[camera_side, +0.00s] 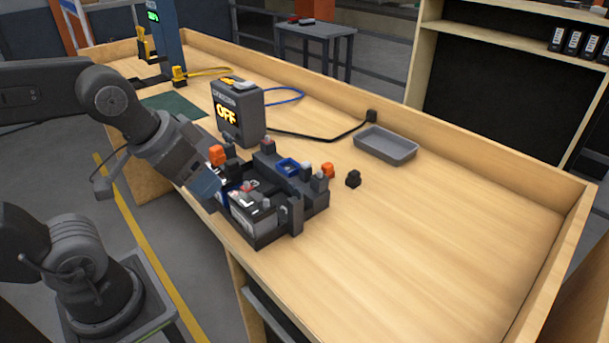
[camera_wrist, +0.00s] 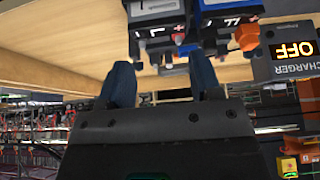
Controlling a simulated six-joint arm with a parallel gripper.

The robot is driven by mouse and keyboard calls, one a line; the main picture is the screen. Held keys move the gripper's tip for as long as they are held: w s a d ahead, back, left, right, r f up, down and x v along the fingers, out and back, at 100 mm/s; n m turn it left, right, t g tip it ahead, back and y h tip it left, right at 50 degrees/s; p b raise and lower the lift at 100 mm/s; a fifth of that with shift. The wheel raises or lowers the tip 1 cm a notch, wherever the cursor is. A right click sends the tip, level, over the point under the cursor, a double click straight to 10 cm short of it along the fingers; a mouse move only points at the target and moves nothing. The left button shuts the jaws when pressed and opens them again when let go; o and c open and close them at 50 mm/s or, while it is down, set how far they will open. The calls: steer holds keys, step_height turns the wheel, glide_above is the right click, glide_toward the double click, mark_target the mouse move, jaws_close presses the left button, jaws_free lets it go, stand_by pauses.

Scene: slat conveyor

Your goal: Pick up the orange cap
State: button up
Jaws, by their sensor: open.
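Two small orange caps show in the side view. One orange cap (camera_side: 217,154) is at the left back of a dark battery holder (camera_side: 262,240), beside the charger. The other orange cap (camera_side: 327,170) is at its right back, near a small black piece (camera_side: 353,179). In the wrist view an orange cap (camera_wrist: 246,37) shows at the upper right, by the charger. My gripper (camera_side: 224,190) is at the holder's left front side. Its dark blue fingers (camera_wrist: 160,78) are apart with nothing gripped between them. Contact with the holder cannot be told.
The charger (camera_side: 238,112) reading OFF stands behind the holder; it also shows in the wrist view (camera_wrist: 290,58). A grey tray (camera_side: 386,146) lies at the back. A black cable (camera_side: 318,138) runs behind. The wooden bench (camera_side: 440,240) is clear at right, with raised edges.

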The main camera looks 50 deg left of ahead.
steer(key=w+r+m+g, duration=0.1)
steer(key=w+r+m, duration=0.35)
steer(key=w, duration=0.35)
steer(key=m+g, duration=0.5)
steer(key=m, duration=0.9)
glide_above(328, 164)
step_height(328, 164, down, 6)
steer(key=r, duration=0.1)
step_height(328, 164, down, 14)
steer(key=shift+s+r, duration=0.1)
steer(key=shift+r, duration=0.1)
steer(key=c, duration=1)
steer(key=shift+r, duration=0.15)
